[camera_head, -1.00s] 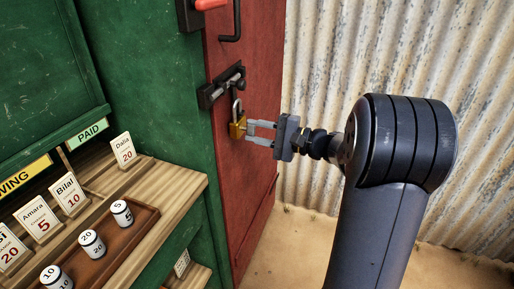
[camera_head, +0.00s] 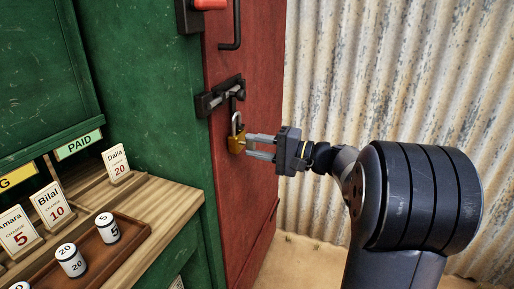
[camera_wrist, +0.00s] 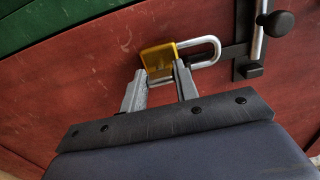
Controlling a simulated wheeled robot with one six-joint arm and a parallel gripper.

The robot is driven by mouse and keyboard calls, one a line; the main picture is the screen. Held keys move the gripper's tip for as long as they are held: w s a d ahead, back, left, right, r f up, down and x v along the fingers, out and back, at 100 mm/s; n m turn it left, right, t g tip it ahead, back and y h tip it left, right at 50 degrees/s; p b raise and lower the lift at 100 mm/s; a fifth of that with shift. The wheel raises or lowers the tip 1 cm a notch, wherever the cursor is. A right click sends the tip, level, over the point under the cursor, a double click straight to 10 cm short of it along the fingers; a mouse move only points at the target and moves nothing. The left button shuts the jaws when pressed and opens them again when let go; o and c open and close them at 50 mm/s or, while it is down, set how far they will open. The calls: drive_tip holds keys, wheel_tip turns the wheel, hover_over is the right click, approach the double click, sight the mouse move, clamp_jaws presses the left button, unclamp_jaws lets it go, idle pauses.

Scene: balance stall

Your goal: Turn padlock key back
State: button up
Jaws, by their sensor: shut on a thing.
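A brass padlock (camera_head: 236,141) with a steel shackle hangs below the bolt (camera_head: 221,97) on the red door. My gripper (camera_head: 250,148) is at the padlock's near face with its fingers pointing at it. In the wrist view the padlock (camera_wrist: 158,58) lies just beyond the fingertips of my gripper (camera_wrist: 158,80), and its shackle (camera_wrist: 213,45) runs to the right to the bolt fitting. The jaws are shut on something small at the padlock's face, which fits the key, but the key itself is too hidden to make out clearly.
The red door (camera_head: 258,70) has a black handle (camera_head: 236,25) above the bolt. A wooden counter (camera_head: 165,200) with name cards and a tray (camera_head: 128,238) of labelled weights is at the left. A corrugated metal wall (camera_head: 390,80) stands behind my arm.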

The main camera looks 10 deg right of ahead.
drive_tip(key=o, duration=1)
drive_tip(key=p+v, duration=0.1)
drive_tip(key=v, duration=0.9)
drive_tip(key=shift+s+d, duration=0.25)
drive_tip(key=shift+d, duration=0.1)
drive_tip(key=shift+a, duration=0.15)
drive_tip(key=b+x, duration=0.1)
drive_tip(key=x, duration=0.9)
drive_tip(key=shift+w+a, duration=0.3)
drive_tip(key=shift+d+p, duration=0.1)
drive_tip(key=shift+p, duration=0.2)
drive_tip(key=shift+s+f+b, duration=0.1)
drive_tip(key=shift+b, duration=0.3)
